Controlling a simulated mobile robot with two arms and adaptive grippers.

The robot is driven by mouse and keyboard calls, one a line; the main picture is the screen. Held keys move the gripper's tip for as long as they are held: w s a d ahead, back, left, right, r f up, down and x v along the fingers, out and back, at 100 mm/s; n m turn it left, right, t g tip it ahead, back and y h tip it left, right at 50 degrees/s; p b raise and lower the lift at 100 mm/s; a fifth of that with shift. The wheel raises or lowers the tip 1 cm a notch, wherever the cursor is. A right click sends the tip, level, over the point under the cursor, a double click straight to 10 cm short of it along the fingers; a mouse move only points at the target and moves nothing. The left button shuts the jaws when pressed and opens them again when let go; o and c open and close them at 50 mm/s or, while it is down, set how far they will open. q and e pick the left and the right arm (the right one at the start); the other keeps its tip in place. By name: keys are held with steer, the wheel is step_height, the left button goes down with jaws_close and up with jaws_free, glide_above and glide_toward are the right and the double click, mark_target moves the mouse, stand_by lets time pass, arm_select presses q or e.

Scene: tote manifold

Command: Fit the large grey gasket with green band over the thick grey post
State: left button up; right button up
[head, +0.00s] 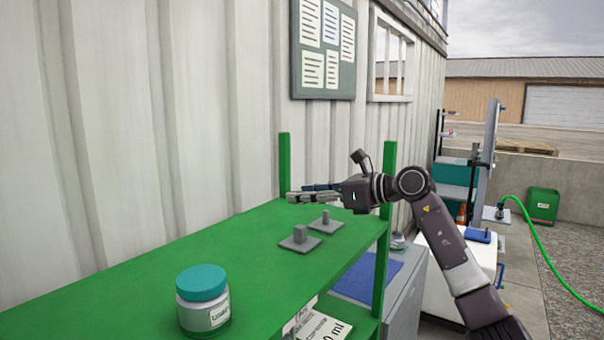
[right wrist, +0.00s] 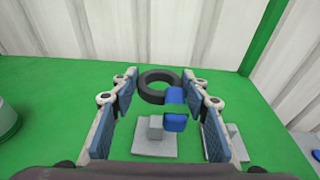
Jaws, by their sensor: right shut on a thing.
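My right gripper (head: 305,195) is above the green shelf in the head view, over the two grey posts. In the right wrist view its fingers (right wrist: 160,93) are shut on a dark grey ring, the gasket (right wrist: 144,92), held near the fingertips. A blue tab (right wrist: 175,122) with a green band stands on the ring's near right side. The thick grey post (head: 299,234), on a square base, is below the gripper. In the right wrist view the thick post (right wrist: 155,128) shows below the ring and apart from it. My left gripper is out of view.
A thinner grey post (head: 326,217) on its own base stands just behind right; a finger partly covers it in the wrist view. A teal-lidded jar (head: 203,309) stands at the front of the green shelf (head: 130,285). A green upright (head: 283,165) and the wall are behind.

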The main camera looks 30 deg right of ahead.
mark_target(305, 234)
steer(key=shift+s+f, duration=0.2)
steer(key=shift+f, duration=0.3)
steer(key=shift+f, duration=0.1)
steer(key=shift+f+b, duration=3.9)
steer(key=shift+f, duration=0.7)
steer(key=o, duration=1.1)
steer(key=v, duration=1.2)
